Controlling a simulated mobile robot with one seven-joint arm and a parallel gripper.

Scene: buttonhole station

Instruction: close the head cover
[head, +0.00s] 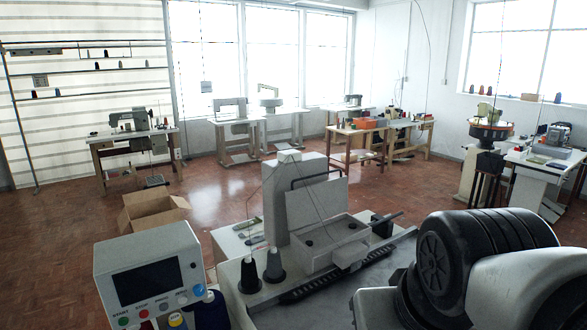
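The pale grey buttonhole machine (292,196) stands at the front centre in the head view. A flat grey panel (322,203), which looks like the head cover, stands upright against the machine's tall body. My arm fills the lower right corner. My gripper is not visible, so its distance from the cover cannot be told.
A control box (150,276) with a dark screen and coloured buttons stands at front left. Dark thread cones (274,267) stand beside the machine. An open cardboard box (153,210) lies on the brick-red floor (225,187). Other sewing tables line the walls; the middle floor is clear.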

